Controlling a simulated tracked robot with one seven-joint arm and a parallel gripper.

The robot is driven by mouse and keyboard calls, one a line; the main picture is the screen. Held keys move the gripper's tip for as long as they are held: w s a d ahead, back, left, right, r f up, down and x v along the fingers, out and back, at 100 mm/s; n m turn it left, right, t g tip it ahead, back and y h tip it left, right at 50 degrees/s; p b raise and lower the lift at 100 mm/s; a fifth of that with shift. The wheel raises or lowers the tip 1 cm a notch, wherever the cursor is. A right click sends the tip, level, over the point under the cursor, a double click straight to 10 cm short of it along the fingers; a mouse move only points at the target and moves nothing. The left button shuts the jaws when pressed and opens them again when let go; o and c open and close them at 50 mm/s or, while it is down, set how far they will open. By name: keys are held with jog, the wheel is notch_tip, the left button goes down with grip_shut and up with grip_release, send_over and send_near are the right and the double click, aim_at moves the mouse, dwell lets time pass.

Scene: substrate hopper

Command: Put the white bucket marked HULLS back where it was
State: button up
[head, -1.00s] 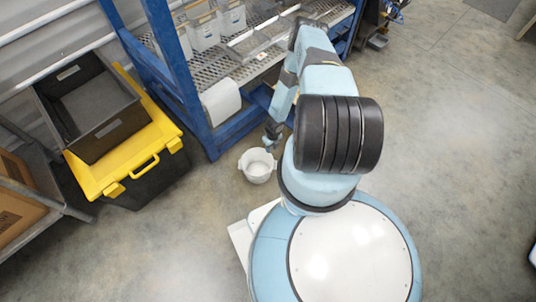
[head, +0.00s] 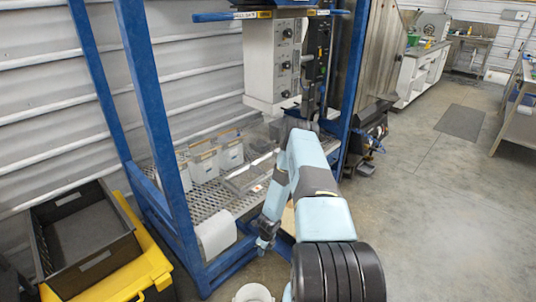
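A white bucket (head: 253,294) is at the bottom edge of the head view, on or just above the floor in front of the blue rack. Only its upper part shows, and no HULLS lettering can be read. My gripper (head: 265,243) hangs down in front of the rack, above the bucket in the picture, with a visible gap between them. It is too small and dark to tell whether its fingers are open. Several white bins (head: 205,163) stand in a row on the perforated shelf (head: 205,200) of the rack.
The blue rack upright (head: 165,130) stands left of my arm. A grey control box (head: 272,62) hangs over the shelf. A black tray (head: 85,240) rests on a yellow-lidded box (head: 150,262) at lower left. A white roll (head: 216,235) hangs at the shelf front. Open floor lies right.

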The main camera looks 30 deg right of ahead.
jog(key=w+r+n+t, duration=0.15)
jog(key=w+r, duration=0.25)
jog(key=r, duration=0.4)
jog(key=w+r+n, duration=0.3)
jog(key=w+r, duration=0.1)
jog(key=r, duration=0.3)
jog(key=a+r+n, duration=0.2)
jog(key=r+n, duration=0.2)
jog(key=r, duration=0.9)
jog(key=a+r+n+t, duration=0.1)
jog(key=a+r+n, duration=0.15)
jog(key=r, duration=0.95)
jog(key=a+r+n, duration=0.2)
jog(key=r+n, duration=0.2)
jog(key=r, duration=0.9)
jog(key=s+a+r+n, duration=0.2)
jog(key=s+r+n, duration=0.2)
jog(key=s+r, duration=0.55)
jog(key=s+a+r+n, duration=0.3)
jog(key=s+r+n, duration=0.3)
jog(key=r, duration=0.6)
jog(key=s+r+n+t, duration=0.1)
jog(key=s+r+n, duration=0.1)
jog(key=s, duration=0.9)
jog(key=s+a+r+n+t+h, duration=0.1)
jog(key=s+r+n, duration=0.2)
jog(key=s, duration=0.8)
jog(key=shift+a+r+n, duration=0.25)
jog(key=shift+r+n, duration=0.05)
jog(key=shift+r, duration=0.5)
